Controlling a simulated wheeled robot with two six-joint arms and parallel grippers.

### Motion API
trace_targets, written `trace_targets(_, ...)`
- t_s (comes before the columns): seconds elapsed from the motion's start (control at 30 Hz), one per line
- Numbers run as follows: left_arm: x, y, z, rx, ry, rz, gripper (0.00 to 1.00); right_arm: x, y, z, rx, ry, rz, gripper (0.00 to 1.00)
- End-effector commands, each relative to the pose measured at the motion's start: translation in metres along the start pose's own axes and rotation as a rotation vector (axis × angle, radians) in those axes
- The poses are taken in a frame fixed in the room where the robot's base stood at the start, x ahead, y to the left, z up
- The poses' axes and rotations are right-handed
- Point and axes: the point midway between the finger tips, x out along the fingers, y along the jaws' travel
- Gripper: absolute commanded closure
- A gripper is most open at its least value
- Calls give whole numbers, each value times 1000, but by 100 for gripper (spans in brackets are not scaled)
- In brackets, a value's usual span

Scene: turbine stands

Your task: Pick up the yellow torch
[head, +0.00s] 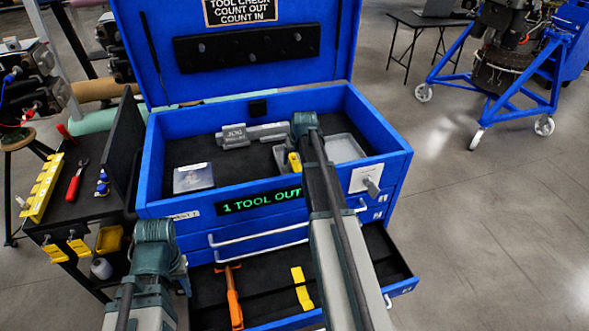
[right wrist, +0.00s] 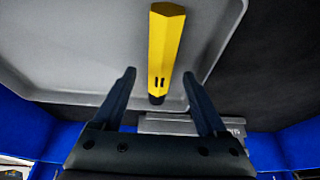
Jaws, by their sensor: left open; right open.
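The yellow torch (right wrist: 165,48) lies on the grey tray (right wrist: 85,50) in the right wrist view, its dark end between my two fingers in the picture. My right gripper (right wrist: 159,76) is open and empty, with one finger on each side of that end; its height above the torch is hard to tell. In the head view the torch (head: 294,161) shows beside my right wrist, inside the blue chest, and my right arm hides part of the tray (head: 347,148). My left gripper (head: 155,235) is low at the left, in front of the chest; its fingertips are not clear.
The blue chest (head: 157,150) has raised walls and an open lid. A grey labelled tool (head: 236,137) and a clear case (head: 193,178) lie inside. An open lower drawer holds an orange tool (head: 234,300) and yellow pieces (head: 301,287). A black side table (head: 85,210) stands left.

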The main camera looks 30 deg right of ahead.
Motion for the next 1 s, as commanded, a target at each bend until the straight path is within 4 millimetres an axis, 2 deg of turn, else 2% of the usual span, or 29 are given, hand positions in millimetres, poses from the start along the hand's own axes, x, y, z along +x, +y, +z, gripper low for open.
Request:
trace_targets(0.03,11,1,-1,0,0,0,50,12,0,1,0,0,0,25)
trace_targets(0.07,12,1,-1,0,0,0,50,13,0,1,0,0,0,25)
trace_targets(0.33,11,1,-1,0,0,0,50,12,0,0,0,0,0,25)
trace_targets(0.37,11,1,-1,0,0,0,50,12,0,0,0,0,0,29)
trace_targets(0.77,11,1,-1,0,0,0,50,12,0,0,0,0,0,100)
trace_targets(1.0,11,1,-1,0,0,0,50,12,0,0,0,0,0,100)
